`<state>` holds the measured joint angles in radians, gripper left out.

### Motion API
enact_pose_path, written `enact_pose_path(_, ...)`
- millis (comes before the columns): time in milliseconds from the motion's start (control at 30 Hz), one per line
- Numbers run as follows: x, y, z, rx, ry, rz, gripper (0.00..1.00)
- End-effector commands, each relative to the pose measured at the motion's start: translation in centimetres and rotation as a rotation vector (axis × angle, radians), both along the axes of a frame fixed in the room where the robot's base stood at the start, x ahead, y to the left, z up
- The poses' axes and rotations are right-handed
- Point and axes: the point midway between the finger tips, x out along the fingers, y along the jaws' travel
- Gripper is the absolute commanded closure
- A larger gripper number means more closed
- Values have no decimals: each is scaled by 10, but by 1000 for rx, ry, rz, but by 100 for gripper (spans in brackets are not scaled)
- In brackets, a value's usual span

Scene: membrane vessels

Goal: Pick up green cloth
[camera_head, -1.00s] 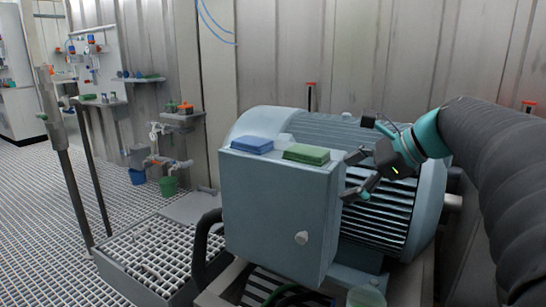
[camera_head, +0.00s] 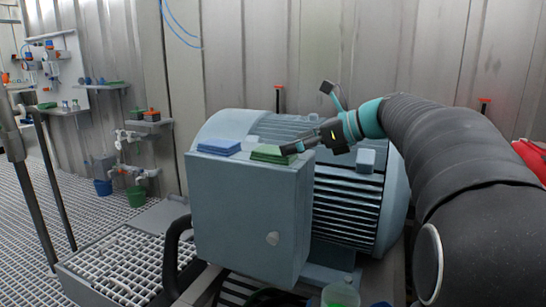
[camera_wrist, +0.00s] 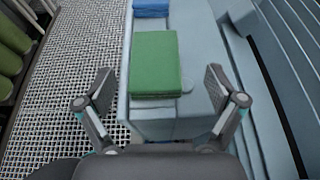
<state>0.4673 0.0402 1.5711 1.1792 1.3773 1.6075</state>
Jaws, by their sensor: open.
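The green cloth (camera_head: 272,153) is a folded stack lying on top of the grey-blue motor's box (camera_head: 247,210). A folded blue cloth (camera_head: 219,146) lies to its left. My gripper (camera_head: 290,148) is at the right edge of the green cloth in the head view, with a fingertip overlapping it; I cannot tell if they touch. In the wrist view the green cloth (camera_wrist: 155,64) lies ahead, between the lines of the two spread fingers (camera_wrist: 160,88). The fingers are open with nothing between them. The blue cloth (camera_wrist: 151,8) shows at the top edge.
The ribbed motor body (camera_head: 345,215) is right of and behind the box. A metal wall (camera_head: 350,60) stands close behind. Left are a grated step (camera_head: 125,265), a green bucket (camera_head: 136,196) and pipes. A clear container (camera_head: 340,294) stands at the bottom.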

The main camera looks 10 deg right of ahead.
Motion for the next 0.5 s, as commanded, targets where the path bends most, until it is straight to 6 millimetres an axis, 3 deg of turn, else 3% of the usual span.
enact_pose_path(500,24,42,-21,-1,0,2,6)
